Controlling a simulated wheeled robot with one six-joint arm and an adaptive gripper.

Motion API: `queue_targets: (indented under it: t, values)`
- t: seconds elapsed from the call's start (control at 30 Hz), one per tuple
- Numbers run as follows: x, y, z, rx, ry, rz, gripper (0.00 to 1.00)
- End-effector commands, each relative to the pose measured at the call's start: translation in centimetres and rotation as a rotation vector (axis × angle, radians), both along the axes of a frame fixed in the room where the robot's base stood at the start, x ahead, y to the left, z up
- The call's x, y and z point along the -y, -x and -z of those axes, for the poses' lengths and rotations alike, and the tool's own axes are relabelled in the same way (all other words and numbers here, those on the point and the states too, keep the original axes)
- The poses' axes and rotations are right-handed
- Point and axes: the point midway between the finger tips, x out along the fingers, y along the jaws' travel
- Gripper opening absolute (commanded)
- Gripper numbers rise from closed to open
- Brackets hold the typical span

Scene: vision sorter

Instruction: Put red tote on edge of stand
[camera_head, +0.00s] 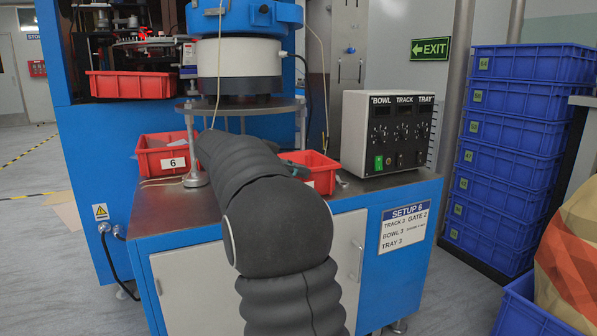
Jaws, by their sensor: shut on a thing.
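A red tote (163,157) with a "6" label stands on the grey top of the blue stand (145,208), at its left, beside a metal support leg. A second red tote (316,172) is on the right of the stand top, partly hidden behind my black arm. A third red tote (130,85) sits higher up in the blue machine at the left. My arm rises from the bottom and reaches over the stand towards the space between the two lower totes. My gripper is hidden behind my own arm, so its contact with any tote cannot be seen.
A round feeder bowl (238,57) on a metal plate stands above the stand top. A control box (388,132) occupies the stand's right. Stacked blue crates (508,150) are at the right, with a brown sack (570,255) in front. Floor at the left is open.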

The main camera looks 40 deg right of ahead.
Motion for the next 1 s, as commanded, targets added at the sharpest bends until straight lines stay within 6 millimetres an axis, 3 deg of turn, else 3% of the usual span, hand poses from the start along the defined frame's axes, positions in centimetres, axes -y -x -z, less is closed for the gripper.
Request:
queue_targets:
  t: [0.03, 0.1, 0.17, 0.57, 1.0]
  values:
    - [0.0, 0.0, 0.2, 0.001, 0.000, 0.000, 0.00]
    - [0.0, 0.0, 0.1, 0.000, 0.000, 0.000, 0.25]
    - [0.0, 0.0, 0.1, 0.000, 0.000, 0.000, 0.38]
    - [0.0, 0.0, -0.4, 0.000, 0.000, 0.000, 0.38]
    - [-7.4, -1.4, -3.2, 0.001, 0.000, -0.003, 0.38]
